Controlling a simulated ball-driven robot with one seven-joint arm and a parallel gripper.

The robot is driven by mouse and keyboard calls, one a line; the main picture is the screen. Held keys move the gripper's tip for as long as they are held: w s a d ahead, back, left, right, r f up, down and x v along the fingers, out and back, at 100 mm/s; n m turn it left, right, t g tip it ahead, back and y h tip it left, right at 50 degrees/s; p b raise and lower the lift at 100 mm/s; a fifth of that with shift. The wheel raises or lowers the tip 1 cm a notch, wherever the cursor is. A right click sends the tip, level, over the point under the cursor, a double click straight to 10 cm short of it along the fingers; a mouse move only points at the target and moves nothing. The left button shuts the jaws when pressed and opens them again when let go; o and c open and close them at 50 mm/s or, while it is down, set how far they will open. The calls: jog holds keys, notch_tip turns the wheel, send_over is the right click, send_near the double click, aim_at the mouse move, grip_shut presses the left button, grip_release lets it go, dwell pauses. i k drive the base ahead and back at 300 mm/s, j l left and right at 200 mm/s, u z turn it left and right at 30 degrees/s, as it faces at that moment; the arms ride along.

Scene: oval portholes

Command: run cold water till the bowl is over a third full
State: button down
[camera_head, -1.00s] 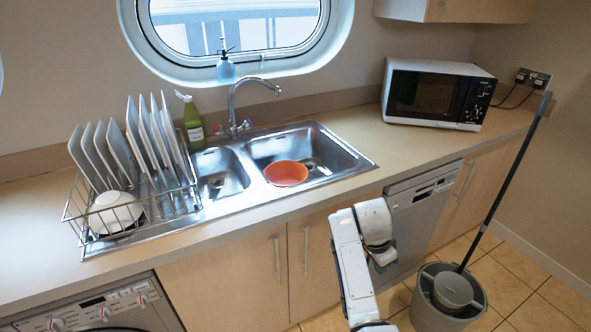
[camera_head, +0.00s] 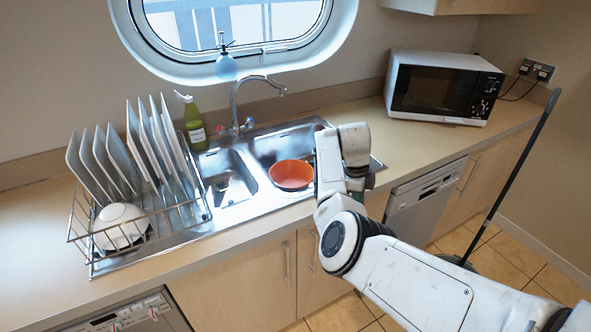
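The orange bowl (camera_head: 291,175) sits upright in the right basin of the steel sink (camera_head: 240,215). Its inside looks plain orange, and I cannot make out any water in it. The chrome tap (camera_head: 236,98) stands behind the sink, its curved spout pointing right. It has a red-marked handle (camera_head: 221,129) on the left and a blue-marked handle (camera_head: 249,122) on the right. No stream shows below the spout. My gripper (camera_head: 361,183) is at the arm's end, right of the bowl by the basin's right side. Its fingers cannot be made out.
A dish rack (camera_head: 140,235) with plates and a white bowl (camera_head: 120,226) stands left.

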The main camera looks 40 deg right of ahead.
aim_at(291, 176)
jog(key=i, duration=1.25)
